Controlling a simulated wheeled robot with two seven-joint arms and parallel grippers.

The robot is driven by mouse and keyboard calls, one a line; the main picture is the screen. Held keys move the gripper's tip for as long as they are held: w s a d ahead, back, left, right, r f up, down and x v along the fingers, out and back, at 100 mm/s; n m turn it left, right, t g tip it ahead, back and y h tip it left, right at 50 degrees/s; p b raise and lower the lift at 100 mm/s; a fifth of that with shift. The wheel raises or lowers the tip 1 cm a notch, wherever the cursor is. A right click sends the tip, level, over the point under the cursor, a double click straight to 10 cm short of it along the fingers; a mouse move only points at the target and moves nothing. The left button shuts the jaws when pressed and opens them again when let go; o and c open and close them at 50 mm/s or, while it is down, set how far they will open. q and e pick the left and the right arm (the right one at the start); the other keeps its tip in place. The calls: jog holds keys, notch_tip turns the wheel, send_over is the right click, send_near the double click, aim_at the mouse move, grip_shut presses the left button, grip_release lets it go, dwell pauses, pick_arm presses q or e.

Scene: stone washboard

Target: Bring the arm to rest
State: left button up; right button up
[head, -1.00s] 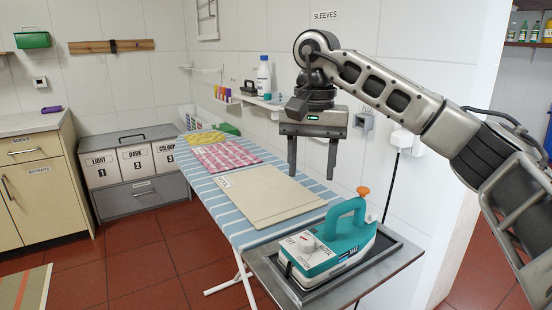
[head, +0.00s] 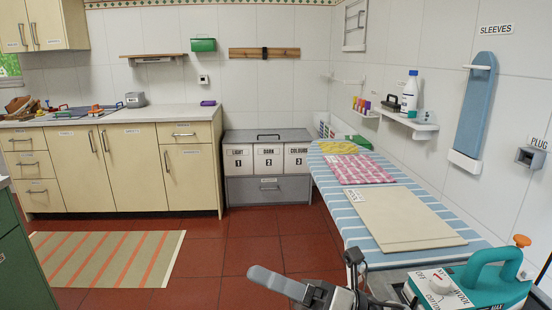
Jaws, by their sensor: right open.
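My right gripper (head: 312,290) is low at the bottom edge of the head view, partly cut off by the frame. One grey finger points left, and nothing shows held in it. It is open, in front of the near end of the striped ironing board (head: 463,228) and left of the teal iron (head: 485,280). The upper part of my right arm is out of view. My left gripper is not in view.
A beige board (head: 405,218), a pink checked cloth (head: 362,169) and a yellow cloth (head: 338,147) lie on the ironing board. Grey laundry bins (head: 268,190) stand behind. The red floor (head: 232,262) left of the gripper is open, with a striped rug (head: 105,258).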

jog(key=w+d+f+m+t+h, duration=0.1)
jog(key=d+f+m+t+h, duration=0.45)
jog(key=m, duration=0.75)
jog(key=d+f+m+t+h, duration=0.2)
jog(key=f+m+t+h, duration=0.5)
jog(key=m, duration=0.6)
jog(key=s+d+f+m+g+h, duration=0.3)
jog(key=s+f+m, duration=0.3)
jog(key=f+m, duration=0.1)
jog(key=s+d+f+m+g+h, duration=0.3)
jog(key=s+d+f+m, duration=0.1)
jog(key=s+f+m, duration=0.2)
notch_tip(320, 180, down, 3)
jog(key=shift+s+d+r+m, duration=0.15)
jog(key=shift+s+d+m, duration=0.15)
jog(key=shift+m, duration=0.3)
